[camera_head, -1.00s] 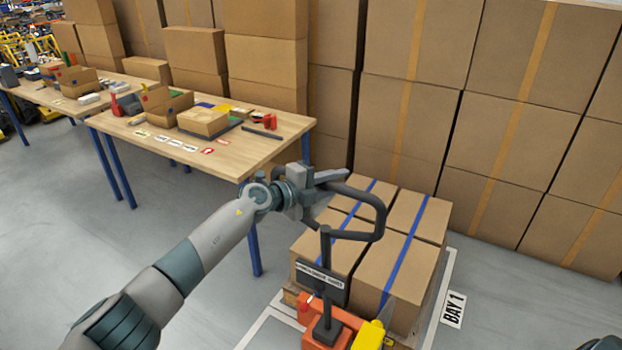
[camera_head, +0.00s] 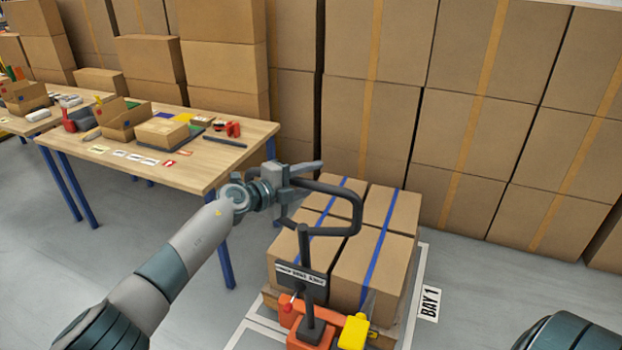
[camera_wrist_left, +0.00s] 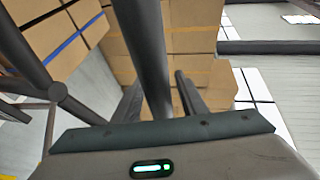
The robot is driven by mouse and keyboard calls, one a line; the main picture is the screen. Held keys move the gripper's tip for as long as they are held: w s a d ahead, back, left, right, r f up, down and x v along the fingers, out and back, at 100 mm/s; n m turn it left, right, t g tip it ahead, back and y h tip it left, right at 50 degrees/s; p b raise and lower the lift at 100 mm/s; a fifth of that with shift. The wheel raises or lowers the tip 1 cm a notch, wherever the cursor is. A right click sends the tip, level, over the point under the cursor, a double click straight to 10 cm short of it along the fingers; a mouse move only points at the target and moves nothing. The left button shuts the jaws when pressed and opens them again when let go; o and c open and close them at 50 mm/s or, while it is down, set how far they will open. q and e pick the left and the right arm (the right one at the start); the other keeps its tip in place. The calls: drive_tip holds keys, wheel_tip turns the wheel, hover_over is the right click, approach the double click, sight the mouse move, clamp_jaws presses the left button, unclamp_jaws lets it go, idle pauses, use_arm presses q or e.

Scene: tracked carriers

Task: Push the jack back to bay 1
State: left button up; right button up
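The jack (camera_head: 311,332) is orange, with a dark upright post and a dark loop handle (camera_head: 340,231). It stands at the near side of a pallet loaded with brown boxes (camera_head: 375,262) with blue straps. The load stands inside the white floor outline of bay 1, by the BAY 1 sign (camera_head: 430,303). My left gripper (camera_head: 303,183) is at the handle's left end, its fingers spread either side of the bar. In the left wrist view the bar runs between the fingers (camera_wrist_left: 163,100), with a gap on the right. My right gripper is out of view.
A wooden table (camera_head: 190,175) with blue legs stands left of the load, holding small boxes and red tools. Tall stacks of brown boxes (camera_head: 470,130) line the back. Grey floor is open at the right.

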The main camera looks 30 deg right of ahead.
use_arm(q)
drive_tip(key=v, duration=1.7)
drive_tip(key=shift+p, duration=0.4)
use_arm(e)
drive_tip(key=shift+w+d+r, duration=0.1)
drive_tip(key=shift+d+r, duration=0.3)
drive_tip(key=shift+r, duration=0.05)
use_arm(q)
drive_tip(key=shift+s+a+r, duration=0.1)
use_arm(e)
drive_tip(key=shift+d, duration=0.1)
